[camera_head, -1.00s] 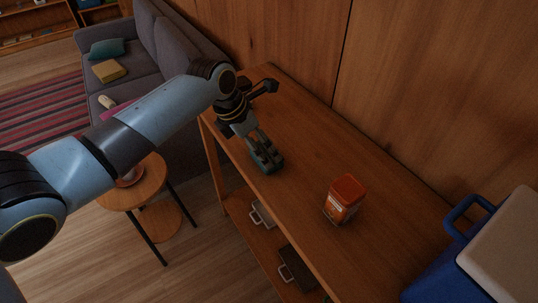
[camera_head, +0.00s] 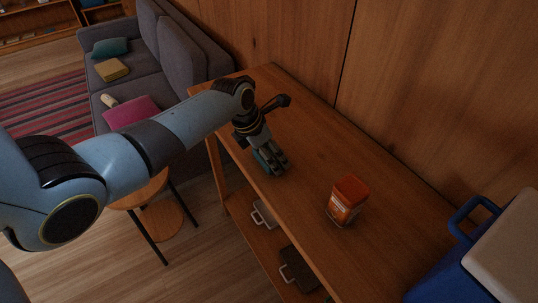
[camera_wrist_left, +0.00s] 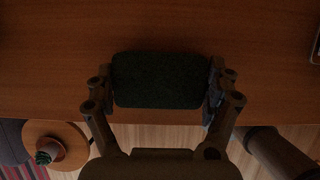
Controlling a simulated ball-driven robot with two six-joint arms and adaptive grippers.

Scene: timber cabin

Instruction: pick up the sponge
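The sponge is a dark green block with rounded corners. In the left wrist view the sponge (camera_wrist_left: 158,80) lies between the two fingers of my left gripper (camera_wrist_left: 160,88), one finger at each short side. I see no clear gap, but whether the fingers press on it I cannot tell. My right gripper is not in view.
A blue cooler (camera_head: 440,283) is at the lower right. A round side table (camera_head: 140,194) and a grey sofa (camera_head: 170,60) are at the left.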

